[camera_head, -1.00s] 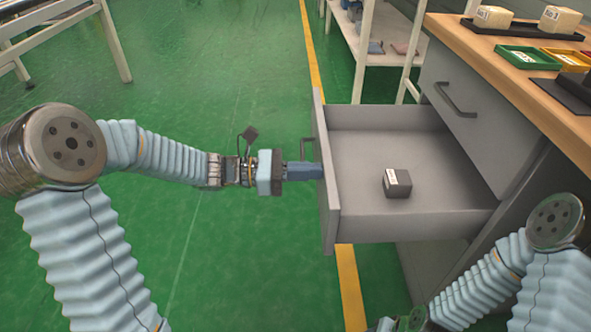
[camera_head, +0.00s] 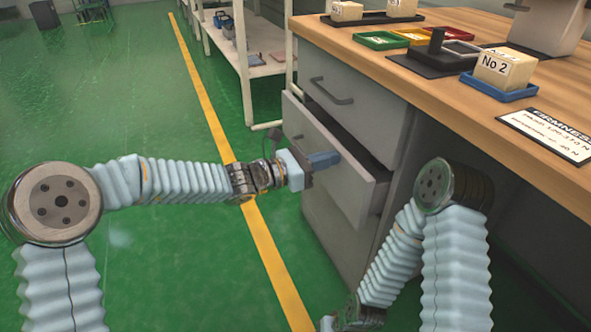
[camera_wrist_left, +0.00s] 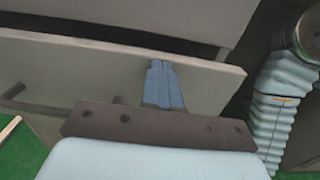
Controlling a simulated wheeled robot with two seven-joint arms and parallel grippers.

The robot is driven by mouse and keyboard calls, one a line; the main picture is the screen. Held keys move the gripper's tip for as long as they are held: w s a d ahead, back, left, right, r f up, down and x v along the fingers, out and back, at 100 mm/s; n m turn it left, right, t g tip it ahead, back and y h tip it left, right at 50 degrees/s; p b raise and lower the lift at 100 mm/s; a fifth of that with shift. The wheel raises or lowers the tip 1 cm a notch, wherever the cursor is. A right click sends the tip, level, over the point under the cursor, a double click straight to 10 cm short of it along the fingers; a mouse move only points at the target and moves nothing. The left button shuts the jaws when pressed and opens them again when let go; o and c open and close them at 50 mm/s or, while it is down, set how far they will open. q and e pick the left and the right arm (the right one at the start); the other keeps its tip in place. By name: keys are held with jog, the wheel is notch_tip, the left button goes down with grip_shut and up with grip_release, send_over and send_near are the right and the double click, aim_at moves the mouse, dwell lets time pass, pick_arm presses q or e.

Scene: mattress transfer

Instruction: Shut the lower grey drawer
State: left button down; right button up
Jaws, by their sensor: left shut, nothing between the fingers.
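The lower grey drawer (camera_head: 352,192) stands partly open below the upper grey drawer (camera_head: 345,85), with a dark gap behind its front panel. My left gripper (camera_head: 325,160) is shut and empty, with its blue fingertips at the outer face of that panel. In the left wrist view the shut fingers (camera_wrist_left: 163,86) point at the drawer front (camera_wrist_left: 212,86) and seem to touch it. The drawer's handle (camera_wrist_left: 14,90) is to their left, not gripped. The inside of the drawer is mostly hidden. My right arm shows at the lower right, its fingers out of view.
A wooden worktop (camera_head: 455,92) above the drawers carries small trays, a box marked No 2 (camera_head: 504,68) and a printed label plate (camera_head: 549,134). A white shelf rack (camera_head: 262,65) stands behind the cabinet.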

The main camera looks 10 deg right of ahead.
aim_at(348, 153)
pick_arm(q)
jog(key=x, duration=0.5)
jog(key=shift+w+d, duration=0.1)
jog(key=shift+d, duration=0.15)
jog(key=shift+d+r, duration=0.1)
jog(key=shift+r, duration=0.15)
